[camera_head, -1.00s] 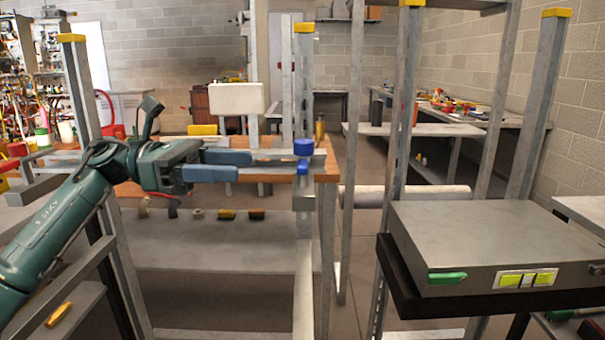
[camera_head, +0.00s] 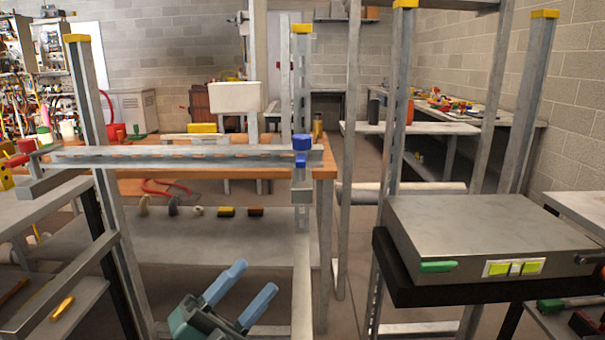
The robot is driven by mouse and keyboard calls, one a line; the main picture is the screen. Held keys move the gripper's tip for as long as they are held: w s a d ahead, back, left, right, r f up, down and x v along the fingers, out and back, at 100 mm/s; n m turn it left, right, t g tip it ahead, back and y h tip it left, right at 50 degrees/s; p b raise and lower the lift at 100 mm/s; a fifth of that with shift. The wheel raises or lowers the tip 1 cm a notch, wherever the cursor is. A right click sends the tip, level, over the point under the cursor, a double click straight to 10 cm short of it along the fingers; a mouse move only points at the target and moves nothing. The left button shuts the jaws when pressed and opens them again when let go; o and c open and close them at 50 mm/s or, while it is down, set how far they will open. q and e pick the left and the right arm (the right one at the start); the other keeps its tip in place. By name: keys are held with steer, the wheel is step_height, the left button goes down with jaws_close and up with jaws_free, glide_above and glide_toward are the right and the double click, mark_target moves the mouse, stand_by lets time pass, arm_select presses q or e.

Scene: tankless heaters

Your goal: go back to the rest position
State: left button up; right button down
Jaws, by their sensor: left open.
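My left gripper (camera_head: 239,294) is at the bottom middle of the head view. Its two blue fingers are spread apart and point up and to the right, with nothing between them. Only the fingers and part of the green gripper body show; the rest of the left arm is out of the frame. The gripper is in front of the metal frame, well below the blue knob (camera_head: 302,143) on the upright post. My right gripper is not in view.
A metal rail (camera_head: 180,153) crosses between uprights at the left. A grey box (camera_head: 490,238) with a green handle sits on a dark shelf at the right. Small parts lie on a lower grey shelf (camera_head: 210,240). A post (camera_head: 303,270) stands just right of the gripper.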

arm_select(q)
steer(key=s+a+f+n+g+y, duration=0.1)
steer(key=s+a+f+n+y, duration=0.2)
steer(key=s+f+n+y, duration=0.7)
steer(key=s+a+f+n+g+y, duration=0.1)
steer(key=s+a+f+n+y, duration=0.2)
steer(key=s+f+n+y, duration=0.7)
steer(key=w+r+n+g+h+p, duration=0.3)
steer(key=r+p, duration=0.3)
steer(key=p, duration=1.3)
steer(key=shift+w+a+r+h, duration=0.15)
steer(key=shift+w+r+h, duration=0.25)
steer(key=shift+w+h, duration=0.15)
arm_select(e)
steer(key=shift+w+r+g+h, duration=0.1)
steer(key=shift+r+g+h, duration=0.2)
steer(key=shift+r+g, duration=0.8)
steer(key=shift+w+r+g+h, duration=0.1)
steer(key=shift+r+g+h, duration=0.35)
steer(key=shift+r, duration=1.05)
